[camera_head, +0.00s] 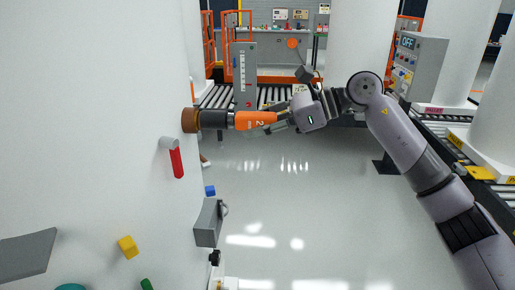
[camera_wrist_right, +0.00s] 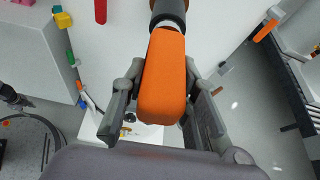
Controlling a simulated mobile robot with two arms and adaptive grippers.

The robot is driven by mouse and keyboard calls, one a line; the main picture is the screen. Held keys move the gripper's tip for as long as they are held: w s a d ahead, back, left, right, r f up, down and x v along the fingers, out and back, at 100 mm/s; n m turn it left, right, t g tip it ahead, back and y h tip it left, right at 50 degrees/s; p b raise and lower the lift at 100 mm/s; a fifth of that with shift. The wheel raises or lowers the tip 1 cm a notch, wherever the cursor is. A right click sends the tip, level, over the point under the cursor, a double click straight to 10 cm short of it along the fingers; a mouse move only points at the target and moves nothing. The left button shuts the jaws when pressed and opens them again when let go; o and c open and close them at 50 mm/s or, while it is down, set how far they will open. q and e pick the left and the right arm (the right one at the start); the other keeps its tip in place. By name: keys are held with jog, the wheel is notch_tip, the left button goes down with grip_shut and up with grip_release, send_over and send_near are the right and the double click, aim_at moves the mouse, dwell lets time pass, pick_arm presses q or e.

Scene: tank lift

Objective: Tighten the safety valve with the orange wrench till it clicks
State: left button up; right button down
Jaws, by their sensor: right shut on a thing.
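The orange wrench (camera_head: 256,120) lies about level, its dark socket end (camera_head: 215,119) pointing left at the white tank. That end meets the brown round safety valve (camera_head: 189,121) on the tank wall; I cannot tell how deeply it is seated. My right gripper (camera_head: 283,118) is shut on the wrench's orange handle. In the right wrist view the handle (camera_wrist_right: 163,75) lies between the fingers of my right gripper (camera_wrist_right: 165,103), and the dark socket end (camera_wrist_right: 169,12) runs to the top edge.
The big white tank (camera_head: 95,80) fills the left side. A red-handled lever (camera_head: 176,162) and a grey box (camera_head: 208,222) stick out from it below the wrench. The pale floor (camera_head: 290,215) below my right arm is open. A roller conveyor (camera_head: 270,97) stands behind.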

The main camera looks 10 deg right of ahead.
jog(key=n+t+b, duration=0.1)
jog(key=n+b, duration=0.1)
jog(key=b, duration=0.1)
jog(key=n+t+b, duration=0.1)
jog(key=n+b, duration=0.1)
jog(key=b, duration=0.2)
jog(key=shift+w+d+f+t, duration=0.1)
jog(key=shift+w+f+t, duration=0.1)
jog(key=shift+t, duration=0.2)
jog(key=b, duration=0.1)
jog(key=n+t+b, duration=0.1)
jog(key=b, duration=0.1)
jog(key=shift+w+d+n, duration=0.1)
jog(key=shift+d+n, duration=0.1)
jog(key=shift+n, duration=0.1)
jog(key=shift+r+n+b, duration=0.1)
jog(key=shift+n+b, duration=0.2)
jog(key=shift+b, duration=0.05)
jog(key=shift+r+t, duration=0.15)
jog(key=shift+t, duration=0.15)
jog(key=shift+a, duration=0.15)
jog(key=shift+w+a, duration=0.1)
jog(key=shift+a, duration=0.05)
